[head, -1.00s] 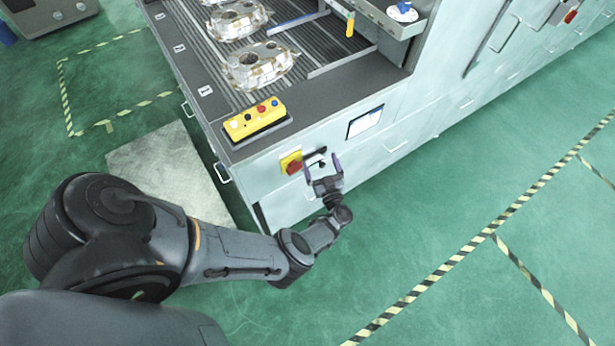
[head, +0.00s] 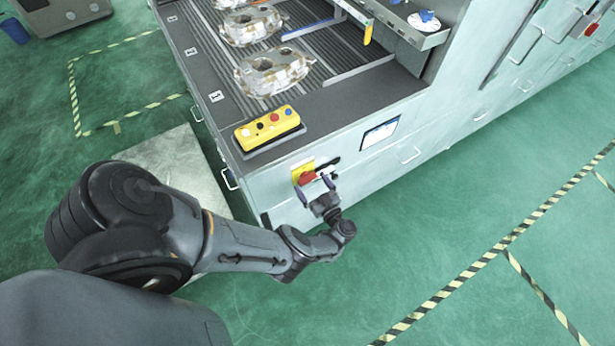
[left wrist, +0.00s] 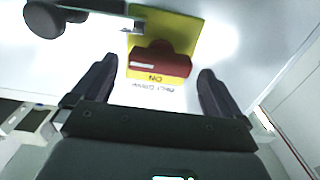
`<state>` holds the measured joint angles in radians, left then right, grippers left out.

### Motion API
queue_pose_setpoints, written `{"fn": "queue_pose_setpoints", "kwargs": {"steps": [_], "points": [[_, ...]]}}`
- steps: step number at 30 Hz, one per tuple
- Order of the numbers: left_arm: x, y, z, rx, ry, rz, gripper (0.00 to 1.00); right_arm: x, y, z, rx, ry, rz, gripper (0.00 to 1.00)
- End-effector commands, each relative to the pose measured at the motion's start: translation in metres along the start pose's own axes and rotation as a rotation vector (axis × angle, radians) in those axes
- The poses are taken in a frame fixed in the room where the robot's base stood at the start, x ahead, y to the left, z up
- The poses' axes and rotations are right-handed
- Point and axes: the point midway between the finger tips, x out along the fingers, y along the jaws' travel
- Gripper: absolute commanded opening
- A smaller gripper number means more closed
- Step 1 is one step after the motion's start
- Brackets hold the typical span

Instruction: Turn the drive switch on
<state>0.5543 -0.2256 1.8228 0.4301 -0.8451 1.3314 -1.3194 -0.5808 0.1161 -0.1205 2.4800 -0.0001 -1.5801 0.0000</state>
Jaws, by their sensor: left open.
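The drive switch (head: 306,178) is a red rotary knob on a yellow plate on the front of the pale cabinet. In the left wrist view the red knob (left wrist: 160,63) lies crosswise, with upside-down "ON" lettering beside it on the yellow plate. My left gripper (head: 314,187) is open in front of the switch. Its two dark fingers stand to either side of the knob in the left wrist view (left wrist: 157,70), with visible gaps, and hold nothing. The remaining depth between fingertips and knob is hard to tell. My right gripper is not in view.
A dark handle (head: 327,165) sits beside the switch; a dark round knob (left wrist: 44,18) shows in the left wrist view. A yellow button box (head: 268,128) stands on the ledge above. Castings (head: 270,72) lie on the conveyor. The green floor to the right is clear.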

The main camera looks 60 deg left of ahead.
Motion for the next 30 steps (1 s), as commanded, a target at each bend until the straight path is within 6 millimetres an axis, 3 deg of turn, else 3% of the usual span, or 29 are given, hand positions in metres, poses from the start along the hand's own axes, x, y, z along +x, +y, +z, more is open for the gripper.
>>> {"fn": "queue_pose_setpoints", "kwargs": {"steps": [16, 26, 30], "points": [[0.0078, -0.0005, 0.0000, 0.000, 0.000, 0.000, 1.00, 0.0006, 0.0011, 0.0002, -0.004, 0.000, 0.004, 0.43], [0.0078, -0.0006, 0.0000, 0.000, 0.000, -0.001, 0.49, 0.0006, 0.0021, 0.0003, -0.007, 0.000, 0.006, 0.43], [0.0078, -0.0005, -0.0001, -0.002, 0.000, -0.001, 0.46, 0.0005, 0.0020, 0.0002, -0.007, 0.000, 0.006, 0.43]]}}
